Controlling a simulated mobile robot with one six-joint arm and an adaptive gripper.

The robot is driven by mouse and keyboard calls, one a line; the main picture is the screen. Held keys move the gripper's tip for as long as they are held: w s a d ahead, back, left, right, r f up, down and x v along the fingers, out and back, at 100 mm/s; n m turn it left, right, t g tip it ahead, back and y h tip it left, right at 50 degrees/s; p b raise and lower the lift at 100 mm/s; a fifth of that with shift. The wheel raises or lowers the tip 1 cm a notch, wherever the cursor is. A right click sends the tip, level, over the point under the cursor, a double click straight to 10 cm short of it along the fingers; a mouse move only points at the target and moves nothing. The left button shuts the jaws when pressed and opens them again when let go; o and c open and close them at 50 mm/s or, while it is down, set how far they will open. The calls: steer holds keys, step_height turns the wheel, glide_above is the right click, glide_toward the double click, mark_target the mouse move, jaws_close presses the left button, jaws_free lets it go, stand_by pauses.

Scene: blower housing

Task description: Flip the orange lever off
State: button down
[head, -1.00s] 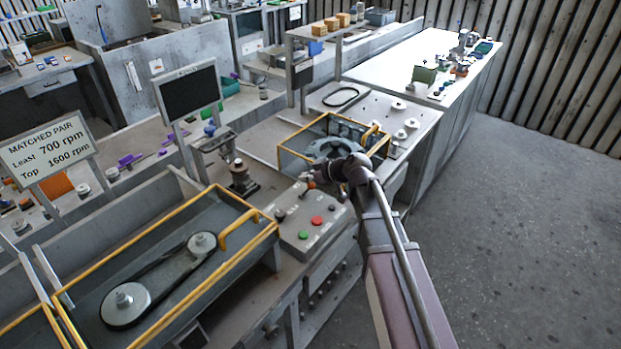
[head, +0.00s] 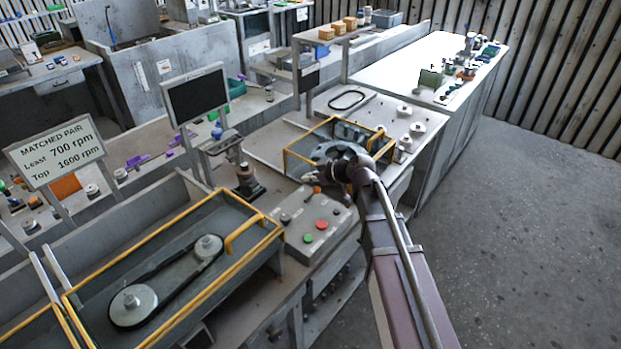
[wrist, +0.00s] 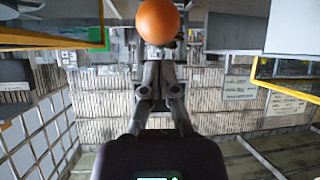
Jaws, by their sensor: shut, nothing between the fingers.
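The orange lever's round knob (head: 317,189) shows small at the back edge of a grey control box (head: 302,249) in the head view. In the wrist view the orange knob (wrist: 157,20) is a large ball at the top centre, just beyond the fingertips. My gripper (head: 311,178) is right beside the knob in the head view. In the wrist view my gripper (wrist: 159,68) has its fingers together with nothing between them. I cannot tell whether they touch the knob. The lever's stem is hidden.
The box also carries a red button (head: 321,224), a green button (head: 308,238) and a dark knob (head: 285,218). A yellow-framed guard (head: 231,238) stands to the left. Another yellow-framed housing (head: 300,163) is just behind my gripper. Open floor lies at right.

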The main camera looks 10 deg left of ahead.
steer(key=shift+r, duration=0.15)
steer(key=shift+w+a+r, duration=0.1)
steer(key=shift+w+a, duration=0.05)
steer(key=shift+a, duration=0.05)
steer(key=p+v, duration=0.5)
steer(key=v, duration=0.3)
steer(key=shift+r, duration=0.3)
steer(key=shift+s+a+f, duration=0.1)
steer(key=shift+s, duration=0.2)
stand_by(0.4)
